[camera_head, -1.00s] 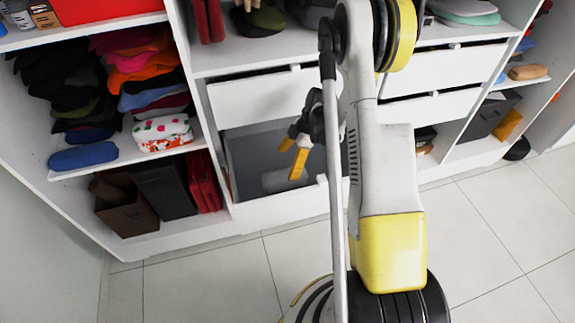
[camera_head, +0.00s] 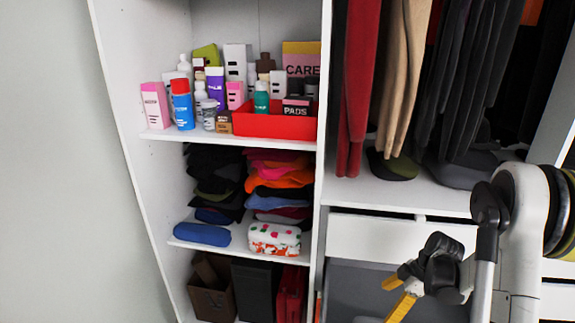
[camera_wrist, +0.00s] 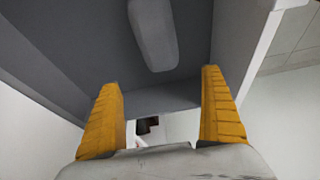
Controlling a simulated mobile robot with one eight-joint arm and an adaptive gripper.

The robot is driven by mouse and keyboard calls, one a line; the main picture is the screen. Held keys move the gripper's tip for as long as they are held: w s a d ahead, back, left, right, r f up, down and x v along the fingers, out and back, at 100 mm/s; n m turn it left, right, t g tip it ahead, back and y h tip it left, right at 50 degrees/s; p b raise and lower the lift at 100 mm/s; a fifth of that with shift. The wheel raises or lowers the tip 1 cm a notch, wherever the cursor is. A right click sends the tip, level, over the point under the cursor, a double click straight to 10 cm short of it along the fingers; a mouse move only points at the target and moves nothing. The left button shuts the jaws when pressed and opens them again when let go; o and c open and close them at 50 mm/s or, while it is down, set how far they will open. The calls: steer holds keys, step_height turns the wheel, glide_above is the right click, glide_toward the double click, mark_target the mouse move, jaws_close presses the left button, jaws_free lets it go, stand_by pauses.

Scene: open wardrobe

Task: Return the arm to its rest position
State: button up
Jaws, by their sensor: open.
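My gripper (camera_head: 396,296) is at the lower right of the head view, with its yellow fingers apart over the open drawer (camera_head: 345,287). In the wrist view the two yellow fingers of my gripper (camera_wrist: 161,80) stand wide apart with nothing between them. A grey rounded object (camera_wrist: 153,35) lies in the dark grey drawer interior beyond the fingertips, clear of them. My arm runs down the right side of the head view and hides part of the drawers behind it.
Left shelves hold bottles and boxes with a red bin (camera_head: 275,125), folded clothes (camera_head: 280,180), a blue case (camera_head: 202,234), a patterned case (camera_head: 274,239) and a brown box (camera_head: 212,297). Clothes (camera_head: 400,85) hang above a shelf with caps (camera_head: 393,166). A closed white drawer (camera_head: 390,233) sits above the open one.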

steer(key=s+a+r+m+t+h, duration=0.1)
steer(key=a+r+m, duration=0.35)
steer(key=r, duration=0.65)
steer(key=s+a+r+m+t+h, duration=0.1)
steer(key=s+a+r+m+t, duration=0.1)
steer(key=s+a+r+m, duration=0.3)
steer(key=s+a+r+m+t+h, duration=0.2)
steer(key=s+a+r+m, duration=0.2)
steer(key=s+r, duration=0.6)
steer(key=shift+s+a+m+t, duration=0.4)
steer(key=shift+s+a, duration=0.55)
steer(key=shift+a, duration=0.25)
